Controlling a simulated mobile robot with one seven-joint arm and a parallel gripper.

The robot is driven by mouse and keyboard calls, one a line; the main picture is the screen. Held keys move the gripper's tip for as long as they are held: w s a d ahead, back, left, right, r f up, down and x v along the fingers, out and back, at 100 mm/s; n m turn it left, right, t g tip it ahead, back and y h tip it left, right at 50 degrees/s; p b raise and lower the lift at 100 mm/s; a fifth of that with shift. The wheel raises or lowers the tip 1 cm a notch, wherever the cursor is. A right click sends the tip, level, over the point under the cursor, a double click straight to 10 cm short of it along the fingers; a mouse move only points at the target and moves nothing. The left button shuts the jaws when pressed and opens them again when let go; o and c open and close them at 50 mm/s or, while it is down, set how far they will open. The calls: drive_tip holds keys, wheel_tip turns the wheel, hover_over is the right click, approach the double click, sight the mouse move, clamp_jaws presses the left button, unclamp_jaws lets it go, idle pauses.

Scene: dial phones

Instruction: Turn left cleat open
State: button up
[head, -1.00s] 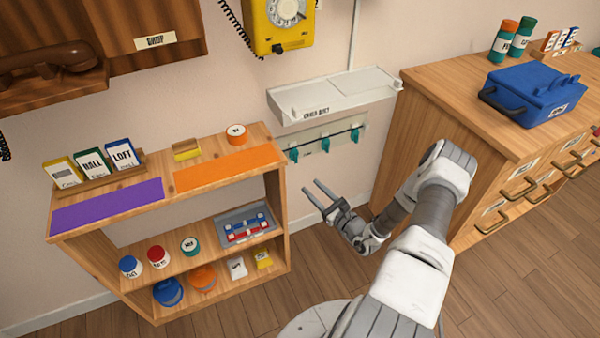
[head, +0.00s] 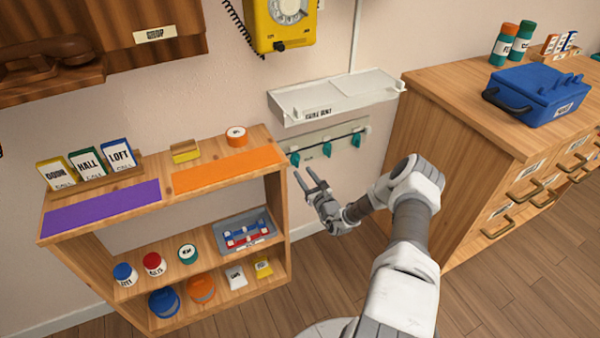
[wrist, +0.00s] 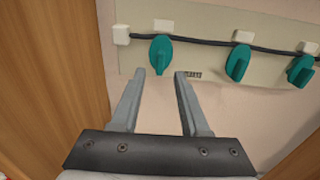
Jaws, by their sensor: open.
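The left cleat (wrist: 160,54) is a teal lever on a pale wall plate (wrist: 200,22), with a dark cord running along the plate. It stands roughly upright in the wrist view, its lower end pointing down between my fingertips. The left cleat (head: 295,158) also shows in the head view, just above my fingers. My gripper (wrist: 160,76) is open and empty, with one finger to each side of the cleat's line. Contact with the cleat cannot be told. The middle cleat (wrist: 238,63) and right cleat (wrist: 301,71) are teal too, and tilted.
A white wall shelf (head: 335,98) juts out above the cleats. A wooden shelf unit (head: 277,215) stands close on the left, and a wooden drawer cabinet (head: 450,150) on the right. Bare wall lies below the plate.

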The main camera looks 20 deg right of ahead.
sight(298, 165)
drive_tip(key=shift+w+b, duration=0.45)
drive_tip(key=shift+w, duration=1.45)
clamp_jaws()
